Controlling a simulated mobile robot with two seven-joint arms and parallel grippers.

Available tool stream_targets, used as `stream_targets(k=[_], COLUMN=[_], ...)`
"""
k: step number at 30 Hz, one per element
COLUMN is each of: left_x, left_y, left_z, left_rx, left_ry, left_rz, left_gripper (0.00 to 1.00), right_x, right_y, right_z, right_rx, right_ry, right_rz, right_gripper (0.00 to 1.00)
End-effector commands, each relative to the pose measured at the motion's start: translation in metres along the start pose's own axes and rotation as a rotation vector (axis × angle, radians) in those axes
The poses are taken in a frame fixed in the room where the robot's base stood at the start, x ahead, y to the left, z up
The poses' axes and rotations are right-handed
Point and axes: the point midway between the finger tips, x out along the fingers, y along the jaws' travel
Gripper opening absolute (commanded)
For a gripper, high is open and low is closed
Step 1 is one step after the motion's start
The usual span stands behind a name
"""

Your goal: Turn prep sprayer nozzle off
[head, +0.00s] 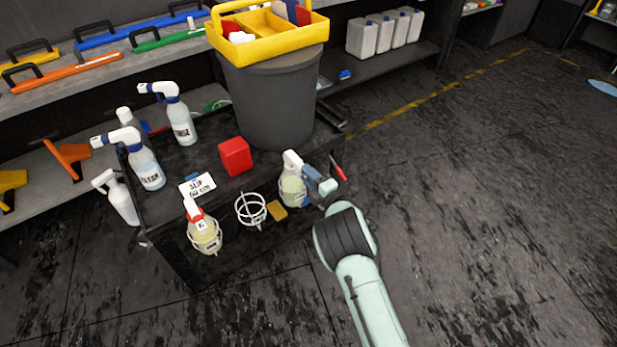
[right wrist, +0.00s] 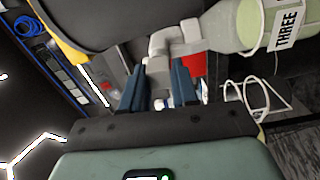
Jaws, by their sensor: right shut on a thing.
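A spray bottle with pale yellow-green liquid and a white head (head: 292,160) stands in a wire ring at the cart's right edge. In the right wrist view this bottle (right wrist: 232,25) carries a label reading THREE, and its grey-white nozzle (right wrist: 158,72) points between my fingers. My right gripper (head: 318,182) reaches it from the right; its blue fingers (right wrist: 157,88) are shut on the nozzle. The nozzle's on/off marking cannot be read. A similar yellow-green bottle (head: 205,236) with a red and white head sits in another ring at the front left. My left gripper is not in view.
An empty white wire ring (head: 251,210) and a yellow sponge (head: 277,211) lie between the two bottles. A red box (head: 235,157), a white card (head: 197,185) and blue-white spray bottles (head: 180,120) are on the cart. A dark bin (head: 275,105) stands behind. The floor at right is clear.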

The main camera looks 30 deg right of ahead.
Motion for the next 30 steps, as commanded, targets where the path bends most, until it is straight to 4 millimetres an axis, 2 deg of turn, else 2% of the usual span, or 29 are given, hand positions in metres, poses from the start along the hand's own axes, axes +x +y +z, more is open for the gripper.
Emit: stream_targets(k=[9, 21, 22, 24, 30], left_x=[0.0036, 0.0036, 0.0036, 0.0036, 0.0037], left_y=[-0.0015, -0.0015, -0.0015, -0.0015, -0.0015], left_z=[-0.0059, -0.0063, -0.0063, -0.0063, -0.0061], left_rx=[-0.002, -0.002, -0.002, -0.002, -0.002], left_ry=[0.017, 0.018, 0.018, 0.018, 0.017], left_rz=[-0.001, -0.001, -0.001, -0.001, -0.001], left_gripper=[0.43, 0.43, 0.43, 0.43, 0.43], right_x=[0.0, -0.0001, -0.0001, -0.0001, -0.0001], right_y=[0.0003, 0.0004, 0.0004, 0.0004, 0.0002], right_z=[0.0002, 0.0006, 0.0006, 0.0006, 0.0004], right_rx=[-0.076, -0.083, -0.083, -0.083, -0.082], right_ry=[0.0, -0.001, -0.001, -0.001, -0.001], right_rz=[0.001, 0.001, 0.001, 0.001, 0.0], right_gripper=[0.0, 0.0, 0.32, 0.51, 0.51])
